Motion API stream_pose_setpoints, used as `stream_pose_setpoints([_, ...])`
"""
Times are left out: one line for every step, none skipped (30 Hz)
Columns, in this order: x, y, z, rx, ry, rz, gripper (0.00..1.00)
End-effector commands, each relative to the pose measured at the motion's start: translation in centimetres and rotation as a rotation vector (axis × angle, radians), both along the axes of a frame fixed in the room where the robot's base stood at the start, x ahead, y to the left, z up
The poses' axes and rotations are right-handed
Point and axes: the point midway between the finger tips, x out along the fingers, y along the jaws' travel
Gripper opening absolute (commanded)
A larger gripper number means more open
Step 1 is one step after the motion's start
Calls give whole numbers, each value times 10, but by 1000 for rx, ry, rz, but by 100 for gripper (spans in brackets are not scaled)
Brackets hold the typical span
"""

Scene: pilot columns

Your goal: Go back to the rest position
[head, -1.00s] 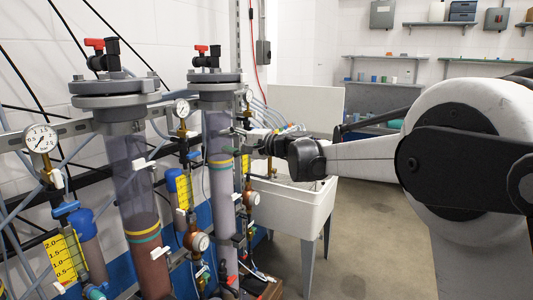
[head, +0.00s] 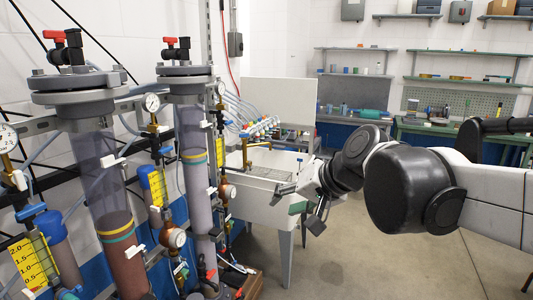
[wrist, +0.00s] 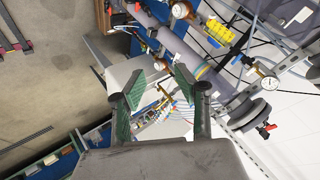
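My gripper (head: 299,206) hangs in front of the white sink in the head view, to the right of the columns and apart from them. In the wrist view its two green-padded fingers (wrist: 160,82) are spread apart with nothing between them. The near clear column (head: 118,225), with brown fill, stands at the left. The farther column (head: 197,190) stands between it and my gripper. Both have grey flanged tops and red-handled valves.
The white sink (head: 258,213) stands on legs behind my gripper. Gauges, yellow scales and tubing crowd the columns. A green workbench (head: 455,131) and wall shelves are at the back right. Bare concrete floor (head: 370,265) lies open at the centre and right.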

Motion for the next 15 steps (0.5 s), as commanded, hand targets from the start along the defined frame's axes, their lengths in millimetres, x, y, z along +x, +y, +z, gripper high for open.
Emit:
stream_pose_setpoints([-17, -14, -9, -44, -3, -9, 31])
stream_pose_setpoints([-26, -22, -14, -72, -4, -13, 31])
stream_pose_setpoints([-37, -32, -21, -109, -7, -19, 31])
stream_pose_setpoints([-46, -39, -26, -136, -8, -23, 31])
stream_pose_setpoints([-55, -47, -32, -164, -9, -27, 31])
stream_pose_setpoints([-67, -57, -39, -200, -10, -33, 31])
stream_pose_setpoints([-75, -65, -45, -228, -11, -37, 31])
stream_pose_setpoints([-83, -73, -50, -256, -12, -41, 31])
stream_pose_setpoints([-95, -82, -58, -293, -13, -46, 31])
stream_pose_setpoints([-103, -90, -64, -320, -12, -51, 31])
stream_pose_setpoints([-112, -97, -70, -348, -13, -55, 31])
stream_pose_setpoints([-122, -106, -77, -382, -12, -60, 31])
stream_pose_setpoints([-129, -113, -83, -409, -12, -64, 31])
stream_pose_setpoints([-136, -119, -88, -432, -12, -68, 31])
stream_pose_setpoints([-145, -127, -94, -462, -11, -71, 31])
